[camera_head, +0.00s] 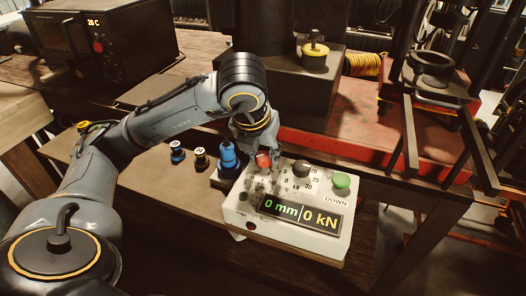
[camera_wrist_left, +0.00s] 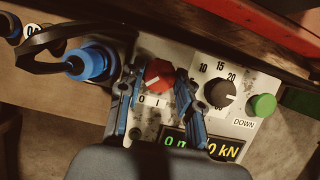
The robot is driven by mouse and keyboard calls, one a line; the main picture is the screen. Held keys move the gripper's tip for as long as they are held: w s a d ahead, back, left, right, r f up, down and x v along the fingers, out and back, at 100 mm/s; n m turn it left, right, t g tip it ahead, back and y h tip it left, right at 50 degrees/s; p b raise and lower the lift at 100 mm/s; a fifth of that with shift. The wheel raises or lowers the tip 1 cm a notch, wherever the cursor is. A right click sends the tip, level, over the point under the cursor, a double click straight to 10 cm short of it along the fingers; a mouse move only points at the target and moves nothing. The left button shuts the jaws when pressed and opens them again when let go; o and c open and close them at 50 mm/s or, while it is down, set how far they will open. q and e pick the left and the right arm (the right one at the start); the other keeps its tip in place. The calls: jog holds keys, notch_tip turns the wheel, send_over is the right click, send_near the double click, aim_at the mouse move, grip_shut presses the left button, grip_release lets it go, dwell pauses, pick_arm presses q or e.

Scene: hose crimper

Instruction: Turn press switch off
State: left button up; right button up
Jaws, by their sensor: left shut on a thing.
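The press control box (camera_head: 284,222) is white, with a lit display (camera_head: 296,214) reading 0 mm and 0 kN. The red rotary switch (camera_wrist_left: 159,74) is at the box's upper left, with 0 and I marks below it; it also shows in the head view (camera_head: 263,160). My left gripper (camera_wrist_left: 157,85) is over the switch from above, with one finger on each side of the red knob, shut on it. The knob's white pointer line is partly visible in the wrist view. My right gripper is in neither view.
A black dial (camera_head: 301,169) and a green DOWN button (camera_head: 342,181) are right of the switch. A blue fitting (camera_head: 228,154) stands just left of the box. The red press base (camera_head: 340,146) is behind.

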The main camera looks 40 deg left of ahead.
pick_arm(q)
jog(key=o, duration=1.1)
jog(key=shift+o, duration=0.2)
jog(key=v, duration=1.2)
